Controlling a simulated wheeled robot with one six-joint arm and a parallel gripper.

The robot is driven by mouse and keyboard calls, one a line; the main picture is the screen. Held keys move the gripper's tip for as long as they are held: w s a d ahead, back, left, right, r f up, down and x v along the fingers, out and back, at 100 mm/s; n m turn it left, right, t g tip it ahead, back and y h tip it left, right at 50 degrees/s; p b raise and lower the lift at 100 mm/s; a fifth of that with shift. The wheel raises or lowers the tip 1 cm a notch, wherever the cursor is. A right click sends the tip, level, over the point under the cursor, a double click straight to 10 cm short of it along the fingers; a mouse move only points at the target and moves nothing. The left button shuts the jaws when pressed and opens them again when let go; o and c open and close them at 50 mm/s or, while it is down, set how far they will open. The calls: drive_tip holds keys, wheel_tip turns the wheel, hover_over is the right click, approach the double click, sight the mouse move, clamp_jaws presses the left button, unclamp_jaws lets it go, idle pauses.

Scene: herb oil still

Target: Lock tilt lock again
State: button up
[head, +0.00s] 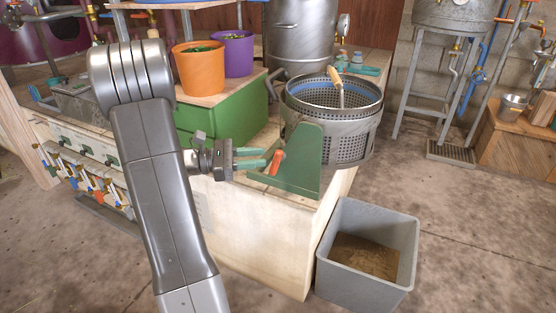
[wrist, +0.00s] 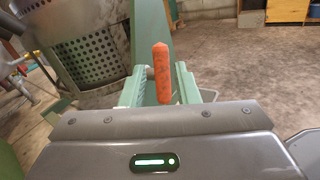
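An orange lock handle (head: 277,162) stands at the green bracket (head: 308,165) on the corner of the wooden bench. It also shows upright in the wrist view (wrist: 162,72). A perforated steel basket (head: 335,142) sits behind the bracket, its rim roughly level, with a wooden-handled tool (head: 336,78) in it. The basket is at the left of the wrist view (wrist: 98,68). My gripper (head: 262,158) is open, its green fingers pointing at the handle.
A grey bin (head: 338,284) with brown material stands on the floor below the bench corner. A green box (head: 222,128) and orange (head: 199,72) and purple (head: 234,55) buckets stand left of the basket.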

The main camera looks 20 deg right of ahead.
sight(279, 156)
drive_tip(key=shift+b+x, duration=0.65)
drive_tip(key=shift+x, duration=2.5)
clamp_jaws()
